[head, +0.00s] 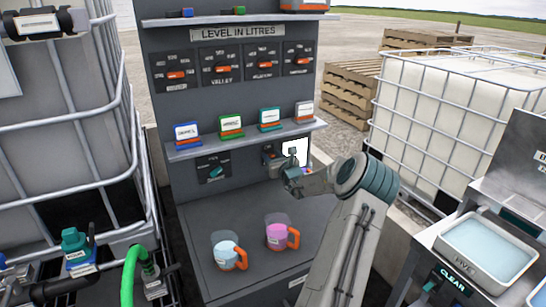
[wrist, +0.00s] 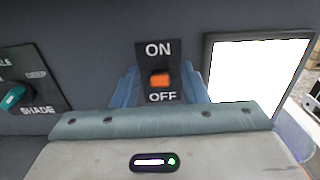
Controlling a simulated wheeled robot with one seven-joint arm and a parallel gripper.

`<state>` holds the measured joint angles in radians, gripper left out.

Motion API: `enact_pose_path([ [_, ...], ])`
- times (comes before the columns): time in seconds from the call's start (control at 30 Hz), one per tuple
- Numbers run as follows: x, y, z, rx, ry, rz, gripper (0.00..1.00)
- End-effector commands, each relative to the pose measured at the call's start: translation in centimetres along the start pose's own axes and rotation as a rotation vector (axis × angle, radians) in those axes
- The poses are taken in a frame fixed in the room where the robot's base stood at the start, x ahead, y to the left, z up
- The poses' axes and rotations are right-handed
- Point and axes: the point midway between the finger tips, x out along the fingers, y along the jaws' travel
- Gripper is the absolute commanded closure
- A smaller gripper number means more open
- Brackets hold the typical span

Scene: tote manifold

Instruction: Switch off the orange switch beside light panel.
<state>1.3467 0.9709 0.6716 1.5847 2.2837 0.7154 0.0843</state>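The orange switch (wrist: 160,80) sits on a dark plate between the words ON above and OFF below; I cannot tell which way it is tilted. The light panel (wrist: 258,70) is right of it, bright white in a dark frame, and also shows in the head view (head: 296,150). In the wrist view my gripper (wrist: 160,88) is in front of the switch, with its two blue-grey fingers apart on either side of the plate. It holds nothing. Whether it touches the plate is unclear. In the head view my gripper (head: 283,170) partly covers the area beside the light panel.
A teal knob (wrist: 14,97) is left of the switch. A shelf (head: 240,140) with several small labelled boxes runs above. Two cups, one blue (head: 226,254) and one pink (head: 277,236), stand on the counter below. A water tray (head: 490,250) is at right.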

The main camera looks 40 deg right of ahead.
Motion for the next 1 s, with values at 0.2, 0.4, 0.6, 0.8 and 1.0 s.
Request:
enact_pose_path([
  [0.2,0.0,0.0,0.0,0.0,0.0,0.0,0.82],
  [0.4,0.0,0.0,0.0,0.0,-0.001,0.0,1.0],
  [0.6,-0.1,0.0,-0.7,-0.001,-0.044,0.001,1.0],
  [0.8,-0.1,0.0,-1.2,0.0,-0.141,0.001,1.0],
  [1.0,-0.3,0.0,-1.6,0.0,-0.246,0.0,1.0],
])
